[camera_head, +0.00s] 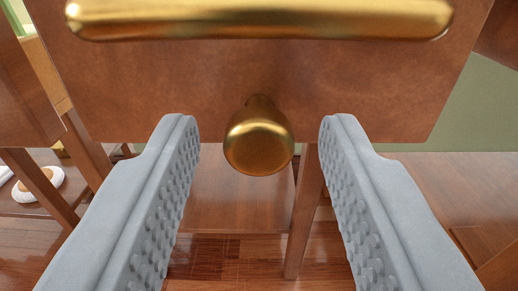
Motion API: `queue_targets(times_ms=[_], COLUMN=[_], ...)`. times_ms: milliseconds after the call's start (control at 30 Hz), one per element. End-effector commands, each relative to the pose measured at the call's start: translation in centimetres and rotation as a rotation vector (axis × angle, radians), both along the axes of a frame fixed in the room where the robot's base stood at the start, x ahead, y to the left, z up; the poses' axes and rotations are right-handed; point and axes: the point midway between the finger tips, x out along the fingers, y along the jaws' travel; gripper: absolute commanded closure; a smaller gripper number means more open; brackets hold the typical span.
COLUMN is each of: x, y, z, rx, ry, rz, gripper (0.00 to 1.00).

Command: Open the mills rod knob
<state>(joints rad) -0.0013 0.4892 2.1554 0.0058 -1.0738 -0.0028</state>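A round brass knob (259,137) sticks out from the lower middle of a reddish-brown wooden panel (390,95). Above it, a horizontal brass bar (255,18) runs across the top of the picture. My gripper (260,130) is open, with one grey, bumpy-faced finger on each side of the knob. There is a clear gap between the knob and each finger, and nothing is held. How far the fingertips are from the panel is hard to tell.
A wooden leg (302,225) and a low wooden shelf (230,200) show below the panel. At the left, a shelf holds a white and brown round object (40,184). Wooden furniture (455,205) stands at the right. Glossy wooden floor (225,258) lies below.

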Motion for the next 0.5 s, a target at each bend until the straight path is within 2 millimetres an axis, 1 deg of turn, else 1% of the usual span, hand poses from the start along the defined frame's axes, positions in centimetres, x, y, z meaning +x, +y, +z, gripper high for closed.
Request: queue_targets(times_ms=[33,100,200,367,433,500], x=[0.0,0.0,0.0,-0.2,-1.0,-2.4], y=[0.0,0.0,0.0,0.0,0.0,0.0], z=[0.0,0.0,0.0,0.0,0.0,0.0], rx=[0.0,0.0,0.0,0.0,0.0,0.0], ry=[0.0,0.0,0.0,0.0,0.0,0.002], rz=[0.0,0.0,0.0,0.0,0.0,0.0], gripper=[0.69,0.83,1.0,1.0,1.0,1.0])
